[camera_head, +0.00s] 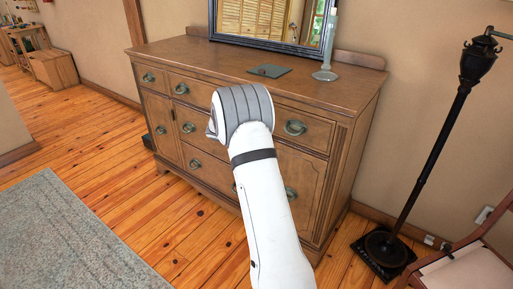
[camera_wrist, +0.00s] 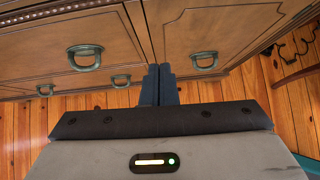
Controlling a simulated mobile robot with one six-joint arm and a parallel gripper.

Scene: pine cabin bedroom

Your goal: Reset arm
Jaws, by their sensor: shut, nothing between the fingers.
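My arm, white with a grey ribbed joint, reaches up in the head view in front of the wooden dresser (camera_head: 165,112). My gripper is hidden behind the arm there. In the wrist view my gripper (camera_wrist: 159,68) shows two dark blue-grey fingers pressed together with nothing between them. The dresser front (camera_wrist: 215,38) with its ring handles fills the top of the wrist view beyond the fingers. I cannot tell how far the fingertips are from it.
On the dresser top are a small green item (camera_head: 269,71), a pale glass bottle (camera_head: 327,60) and a dark-framed mirror (camera_head: 268,41). A black lamp stand (camera_head: 432,165) and a chair (camera_head: 465,267) are at the right. A grey rug (camera_head: 65,235) and open wood floor lie left.

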